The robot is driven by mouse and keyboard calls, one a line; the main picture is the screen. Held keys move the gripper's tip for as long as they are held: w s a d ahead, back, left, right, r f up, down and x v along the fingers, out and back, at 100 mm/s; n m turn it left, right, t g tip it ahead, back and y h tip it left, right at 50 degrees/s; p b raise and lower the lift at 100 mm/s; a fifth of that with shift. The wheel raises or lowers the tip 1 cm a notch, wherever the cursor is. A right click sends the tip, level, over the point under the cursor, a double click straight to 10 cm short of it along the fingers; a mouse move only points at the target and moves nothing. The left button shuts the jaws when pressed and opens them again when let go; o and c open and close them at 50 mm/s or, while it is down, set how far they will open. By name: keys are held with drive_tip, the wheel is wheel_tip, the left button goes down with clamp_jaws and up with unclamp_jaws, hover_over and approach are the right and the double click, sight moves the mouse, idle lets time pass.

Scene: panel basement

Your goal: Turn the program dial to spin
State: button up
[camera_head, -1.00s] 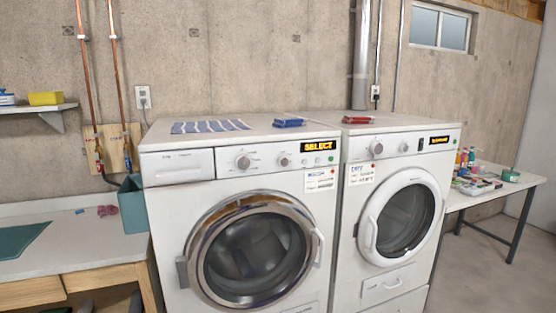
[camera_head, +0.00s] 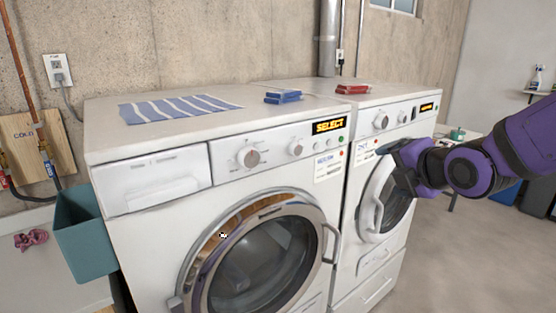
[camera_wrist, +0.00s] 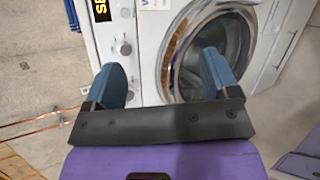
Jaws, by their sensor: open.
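The washer (camera_head: 130,250) on the left has a larger round dial (camera_head: 248,158) and a smaller knob (camera_head: 295,148) on its front panel. Its display (camera_head: 328,126) reads SELECT in orange. The dial markings are too small to read. My gripper (camera_head: 385,148) is at the right, in front of the dryer, apart from the dials. In the wrist view my gripper (camera_wrist: 163,76) is open and empty, its two blue fingers spread. The larger dial (camera_wrist: 125,48) shows beyond the left finger there.
The dryer (camera_head: 350,280) stands right of the washer. A striped cloth (camera_head: 178,107), blue packets (camera_head: 283,97) and a red packet (camera_head: 353,89) lie on top. A teal bin (camera_head: 85,235) hangs at the washer's left. The round doors have protruding handles.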

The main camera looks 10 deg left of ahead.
drive_tip(key=a+f+n+y, duration=0.2)
drive_tip(key=a+n+y, duration=0.1)
drive_tip(key=a+n, duration=0.75)
drive_tip(key=n+y, duration=0.5)
drive_tip(key=n, duration=0.6)
approach(252, 159)
drive_tip(key=shift+g, duration=0.4)
drive_tip(key=x, duration=0.9)
drive_tip(key=shift+w+r, duration=0.2)
drive_tip(key=shift+w, duration=0.15)
drive_tip(key=c, duration=0.9)
